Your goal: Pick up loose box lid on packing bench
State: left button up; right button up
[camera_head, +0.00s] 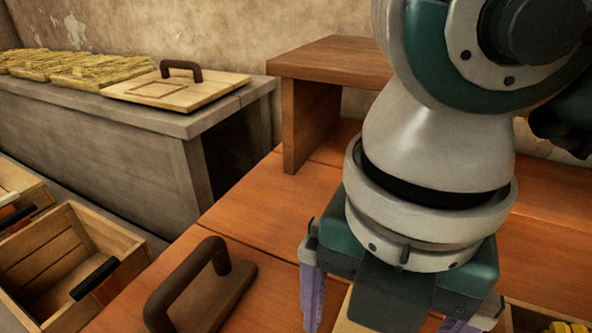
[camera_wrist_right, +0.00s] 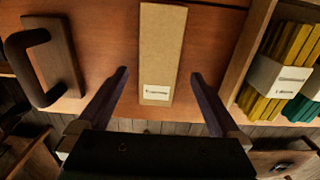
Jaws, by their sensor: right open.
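A long, flat tan piece with a white printed label, which looks like the loose box lid (camera_wrist_right: 160,45), lies on the orange-brown wooden packing bench (camera_wrist_right: 215,40). A small tan part of it shows beside my right gripper in the head view (camera_head: 350,318). My right gripper (camera_wrist_right: 160,75) is open, one finger on each side of the lid with a gap to both edges. It points down at the bench in the head view (camera_head: 385,315), where its own body hides most of the lid. My left gripper is in neither view.
A dark wooden block with a curved handle (camera_head: 190,290) stands left of the lid. A crate with yellow and green bundled sticks (camera_wrist_right: 280,75) is at right. A wooden riser (camera_head: 330,60) stands behind. A handled board (camera_head: 175,90) lies on the stone counter; open crates (camera_head: 65,255) stand left.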

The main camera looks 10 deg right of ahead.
notch_tip(320, 180, down, 5)
jog(key=shift+s+a, duration=0.1)
jog(key=c, duration=1.2)
